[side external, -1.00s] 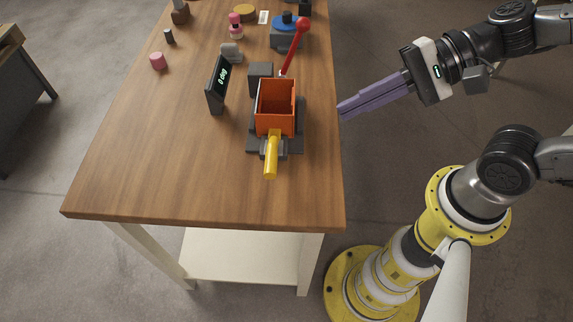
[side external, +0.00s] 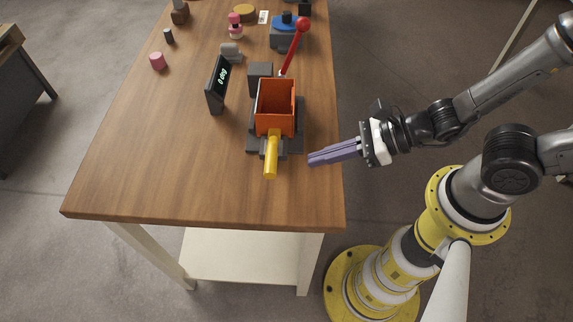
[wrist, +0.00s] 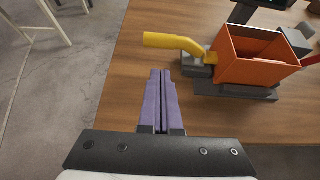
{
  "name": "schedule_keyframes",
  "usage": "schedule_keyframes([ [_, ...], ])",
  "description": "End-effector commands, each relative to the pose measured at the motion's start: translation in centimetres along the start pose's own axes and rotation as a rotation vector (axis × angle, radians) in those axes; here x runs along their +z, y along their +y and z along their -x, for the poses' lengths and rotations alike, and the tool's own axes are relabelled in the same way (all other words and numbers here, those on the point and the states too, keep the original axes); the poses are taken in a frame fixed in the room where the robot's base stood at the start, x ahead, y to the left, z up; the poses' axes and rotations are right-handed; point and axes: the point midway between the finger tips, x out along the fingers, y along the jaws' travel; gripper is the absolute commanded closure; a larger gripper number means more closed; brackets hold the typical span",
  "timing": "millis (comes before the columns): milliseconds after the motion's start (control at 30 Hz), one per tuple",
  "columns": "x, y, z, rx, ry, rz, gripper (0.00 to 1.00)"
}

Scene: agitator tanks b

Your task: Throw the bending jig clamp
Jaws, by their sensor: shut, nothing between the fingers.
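The bending jig stands near the right edge of the table, with an orange open-topped box (side external: 262,112) on a dark grey base (side external: 253,143). A yellow handle (side external: 271,158) sticks out from its near end, and a red-knobbed lever (side external: 303,25) rises behind it. I cannot tell which of these is the clamp. My gripper (side external: 310,160) has long purple fingers, shut and empty, to the right of the yellow handle and apart from it. In the wrist view the fingers (wrist: 161,72) point toward the yellow handle (wrist: 172,41), with the orange box (wrist: 252,62) to the right.
A dark display (side external: 217,84) reading "0 deg" stands left of the jig. A pink cylinder (side external: 157,61) and several small items lie toward the back. The wooden table (side external: 170,170) is bare at the front left.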

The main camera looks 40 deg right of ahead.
Motion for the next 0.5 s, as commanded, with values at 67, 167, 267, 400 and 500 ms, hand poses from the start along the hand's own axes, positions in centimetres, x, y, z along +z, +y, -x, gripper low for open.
schedule_keyframes([
  [67, -0.1, 0.1, -1.3, 0.005, 0.003, 0.001, 1.0],
  [167, -0.1, 0.1, -2.9, 0.004, 0.002, 0.001, 1.0],
  [267, -0.1, 0.1, -4.3, 0.003, 0.002, 0.002, 1.0],
  [400, -0.1, 0.1, -6.1, 0.002, 0.002, 0.002, 1.0],
  [500, 0.0, 0.0, -7.0, 0.001, 0.001, 0.002, 1.0],
])
